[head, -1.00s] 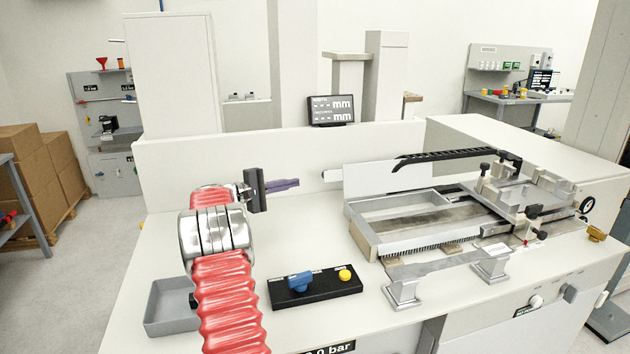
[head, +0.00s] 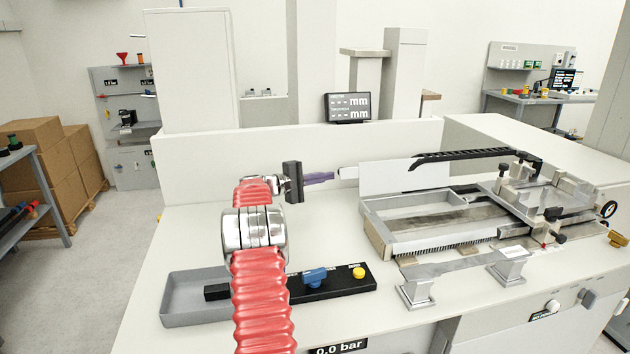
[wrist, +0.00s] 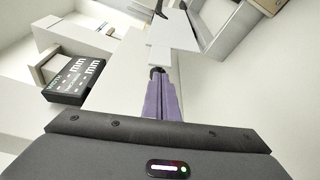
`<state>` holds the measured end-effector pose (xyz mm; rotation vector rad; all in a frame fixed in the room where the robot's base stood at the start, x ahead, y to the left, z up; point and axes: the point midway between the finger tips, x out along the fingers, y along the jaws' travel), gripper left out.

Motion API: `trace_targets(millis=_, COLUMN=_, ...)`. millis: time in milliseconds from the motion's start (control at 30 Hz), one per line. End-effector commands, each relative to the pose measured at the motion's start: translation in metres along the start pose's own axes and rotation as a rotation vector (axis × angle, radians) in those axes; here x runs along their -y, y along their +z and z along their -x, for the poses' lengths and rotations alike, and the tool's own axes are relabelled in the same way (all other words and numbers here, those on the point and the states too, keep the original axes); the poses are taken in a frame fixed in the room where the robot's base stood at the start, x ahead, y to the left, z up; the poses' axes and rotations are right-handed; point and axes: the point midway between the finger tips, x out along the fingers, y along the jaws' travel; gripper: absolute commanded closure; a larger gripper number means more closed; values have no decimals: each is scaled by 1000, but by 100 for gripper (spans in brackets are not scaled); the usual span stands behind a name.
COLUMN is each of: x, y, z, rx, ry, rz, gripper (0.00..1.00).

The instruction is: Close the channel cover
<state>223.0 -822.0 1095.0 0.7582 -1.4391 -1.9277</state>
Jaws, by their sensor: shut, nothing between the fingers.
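The channel cover looks to be the white flat plate (head: 395,178) standing upright along the back of the metal channel (head: 385,232), which lies open at the top. A short light rod with a rounded end (head: 348,172) sticks out from the plate's left end. My gripper (head: 332,176) has purple fingers, shut and empty, pointing right at this rod end. In the wrist view my purple fingers (wrist: 163,90) reach up to a dark round end (wrist: 157,72), with the white plate (wrist: 172,28) beyond. Whether they touch cannot be told.
A low wall (head: 250,160) and a small display (head: 347,107) stand behind. A grey tray (head: 190,300) and a black control box (head: 335,288) lie in front. A black arm (head: 475,155) extends above the plate. The bench between my gripper and the channel is clear.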

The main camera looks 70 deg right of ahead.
Motion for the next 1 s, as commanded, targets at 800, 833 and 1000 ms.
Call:
trace_targets(millis=800, x=0, y=3, z=-26, rx=3, ry=2, rz=-8, gripper=100)
trace_targets(millis=833, x=0, y=3, z=-27, rx=4, ry=3, rz=-11, gripper=100)
trace_targets(millis=1000, x=1, y=11, z=-34, rx=15, ry=10, rz=-36, gripper=100)
